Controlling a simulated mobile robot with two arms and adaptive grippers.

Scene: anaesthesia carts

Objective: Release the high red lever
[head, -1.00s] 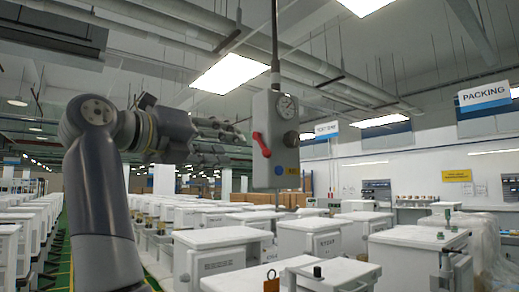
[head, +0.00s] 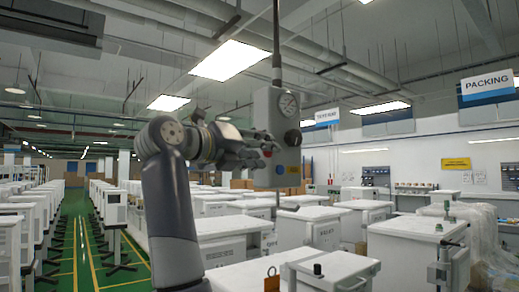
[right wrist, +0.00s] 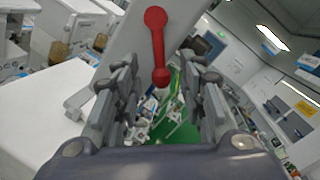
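The red lever shows in the right wrist view (right wrist: 157,45) as a bar with a round knob at each end. It is on the grey hanging box (head: 265,178), which has a round gauge. My right gripper (head: 268,145) is open at the left side of the box. In the right wrist view its fingers (right wrist: 160,85) stand apart, with the lever's lower knob between them in the picture. I cannot tell whether they touch it. My left gripper is not in view.
The box hangs from a vertical pole (head: 276,45). Several white carts (head: 320,226) stand below and behind it. A green floor aisle (head: 82,235) is open at the left. An orange padlock-shaped piece (head: 272,281) is at the bottom.

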